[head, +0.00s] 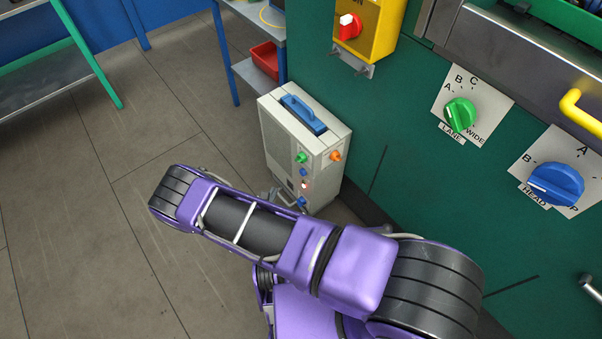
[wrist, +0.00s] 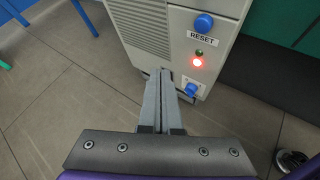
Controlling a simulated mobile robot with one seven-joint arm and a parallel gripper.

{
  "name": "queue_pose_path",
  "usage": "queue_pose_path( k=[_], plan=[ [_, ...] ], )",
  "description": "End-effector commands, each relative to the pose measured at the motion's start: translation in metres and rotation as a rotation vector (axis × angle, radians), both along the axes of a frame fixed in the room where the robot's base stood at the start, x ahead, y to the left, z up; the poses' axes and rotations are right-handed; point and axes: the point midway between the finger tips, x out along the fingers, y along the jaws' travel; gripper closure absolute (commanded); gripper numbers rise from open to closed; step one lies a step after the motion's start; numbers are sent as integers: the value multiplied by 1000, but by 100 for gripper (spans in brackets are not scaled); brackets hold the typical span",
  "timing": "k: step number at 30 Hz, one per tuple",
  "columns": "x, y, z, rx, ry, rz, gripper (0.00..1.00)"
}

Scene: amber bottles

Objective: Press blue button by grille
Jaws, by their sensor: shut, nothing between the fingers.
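A beige box stands on the floor against the green machine. In the wrist view its front face has a grey grille (wrist: 140,25) on the left. Right of it is a round blue button (wrist: 204,22) above a RESET label, also in the head view (head: 303,172). A second blue control (wrist: 193,89) on a pale plate sits lower on that face, below a lit red lamp (wrist: 197,62). My gripper (wrist: 166,73) is shut and empty, its tips left of the lower control and below the grille. Whether they touch the box is unclear. My arm mostly hides the gripper in the head view.
The box (head: 312,137) also has a blue handle (head: 303,114), a green knob (head: 301,157) and an orange knob (head: 336,155). The machine panel (head: 390,110) rises to its right. A shelf with a red bin (head: 265,59) stands behind. Floor to the left is clear.

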Motion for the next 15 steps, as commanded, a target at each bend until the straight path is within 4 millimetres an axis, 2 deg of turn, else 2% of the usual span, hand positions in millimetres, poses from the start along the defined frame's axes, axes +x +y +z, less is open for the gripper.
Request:
queue_pose_path(
  k=[15],
  plan=[
    [37, -57, 1, 0, 0, -5, 100]
  ],
)
